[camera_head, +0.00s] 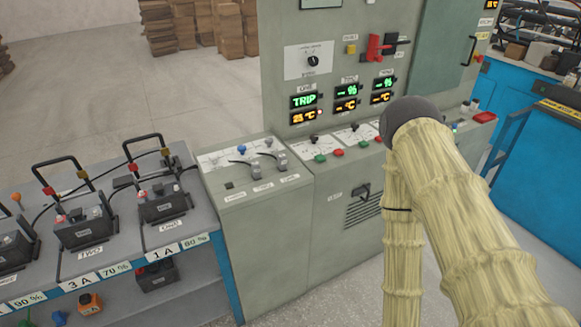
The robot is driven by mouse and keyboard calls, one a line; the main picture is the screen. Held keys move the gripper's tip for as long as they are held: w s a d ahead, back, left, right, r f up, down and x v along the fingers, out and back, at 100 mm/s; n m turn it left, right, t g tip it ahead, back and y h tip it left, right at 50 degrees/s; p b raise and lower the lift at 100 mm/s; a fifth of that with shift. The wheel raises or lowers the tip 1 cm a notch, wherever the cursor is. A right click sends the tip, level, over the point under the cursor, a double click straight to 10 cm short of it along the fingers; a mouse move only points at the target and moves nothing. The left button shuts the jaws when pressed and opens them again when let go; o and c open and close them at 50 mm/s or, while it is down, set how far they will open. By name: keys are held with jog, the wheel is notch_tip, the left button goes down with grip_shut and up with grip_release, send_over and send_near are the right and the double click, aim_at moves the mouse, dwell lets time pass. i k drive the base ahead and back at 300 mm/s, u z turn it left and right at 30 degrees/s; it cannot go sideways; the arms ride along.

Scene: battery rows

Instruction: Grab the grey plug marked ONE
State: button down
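Two grey plugs stand in the sloped top of the low cabinet (255,225). The right one (281,161) is above the rightmost of the small labels, which seems to read ONE but is too small to be sure. The left grey plug (254,171) is above the middle label. A dark socket (229,185) by the leftmost label looks empty. My sleeved arm crosses the right side of the view and bends down past the bottom edge. My gripper is not in view, and neither plug is held by anything I can see.
Batteries marked ONE (160,207) and TWO (82,233) stand with raised handles on the shelf at left. The tall panel (330,30) with displays and a red switch (375,47) rises behind. A blue bench (540,165) is at right. Bare floor lies in front.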

aim_at(281, 158)
jog(key=k, duration=0.55)
jog(key=u, duration=0.6)
jog(key=i, duration=1.15)
jog(key=z, duration=0.35)
